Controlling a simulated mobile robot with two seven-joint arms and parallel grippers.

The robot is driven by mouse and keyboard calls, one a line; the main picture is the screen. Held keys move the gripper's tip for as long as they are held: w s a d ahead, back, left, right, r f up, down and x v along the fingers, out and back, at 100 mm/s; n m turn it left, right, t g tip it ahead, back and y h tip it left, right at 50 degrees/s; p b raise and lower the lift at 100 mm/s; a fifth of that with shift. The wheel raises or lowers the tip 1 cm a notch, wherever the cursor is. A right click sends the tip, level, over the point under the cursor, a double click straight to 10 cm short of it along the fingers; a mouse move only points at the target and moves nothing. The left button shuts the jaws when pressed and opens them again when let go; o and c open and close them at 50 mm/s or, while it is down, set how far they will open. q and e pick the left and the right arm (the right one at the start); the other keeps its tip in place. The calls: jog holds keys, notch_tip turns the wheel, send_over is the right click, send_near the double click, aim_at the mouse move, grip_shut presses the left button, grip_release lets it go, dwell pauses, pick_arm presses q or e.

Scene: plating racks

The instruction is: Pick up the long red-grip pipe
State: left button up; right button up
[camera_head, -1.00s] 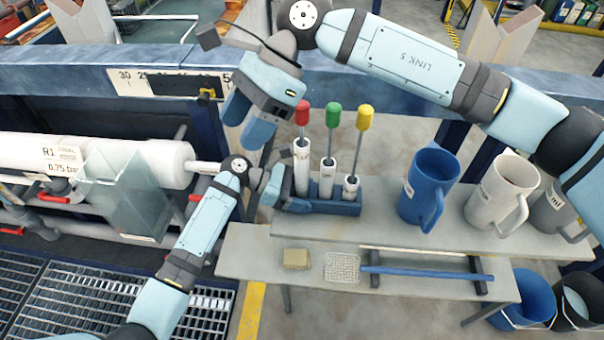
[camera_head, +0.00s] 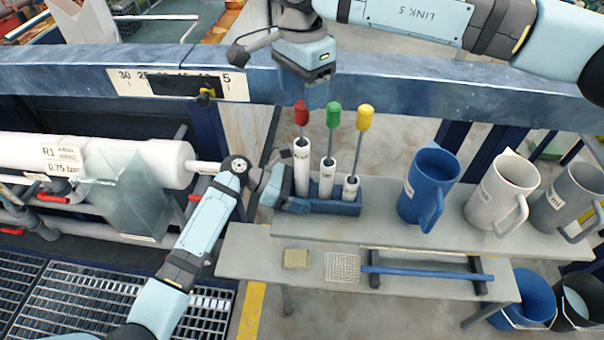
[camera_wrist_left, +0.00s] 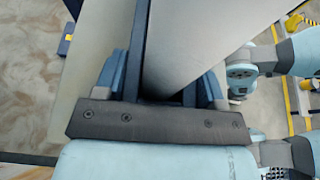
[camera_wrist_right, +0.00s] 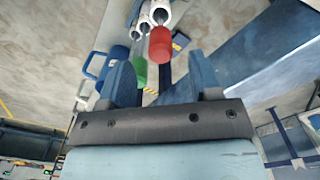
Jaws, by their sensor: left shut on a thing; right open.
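The red-grip pipe (camera_head: 301,112) stands upright at the left end of the blue rack (camera_head: 335,208), its white tube the tallest there. Green-grip (camera_head: 333,116) and yellow-grip (camera_head: 365,118) pipes stand to its right. My right gripper (camera_head: 316,95) is open and empty, shown just above the grips. In the right wrist view, the red grip (camera_wrist_right: 161,44) lies ahead of the fingers, apart from them.
A blue jug (camera_head: 425,185), a white jug (camera_head: 497,185) and a grey jug (camera_head: 570,195) stand right of the rack. A lower bench (camera_head: 400,289) holds a sponge (camera_head: 296,258) and a blue-handled mesh tool (camera_head: 425,272). A blue rail (camera_head: 420,85) runs behind.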

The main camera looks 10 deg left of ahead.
aim_at(302, 103)
notch_tip(302, 103, down, 6)
jog(key=shift+r, duration=0.15)
grip_shut()
dwell(0.3)
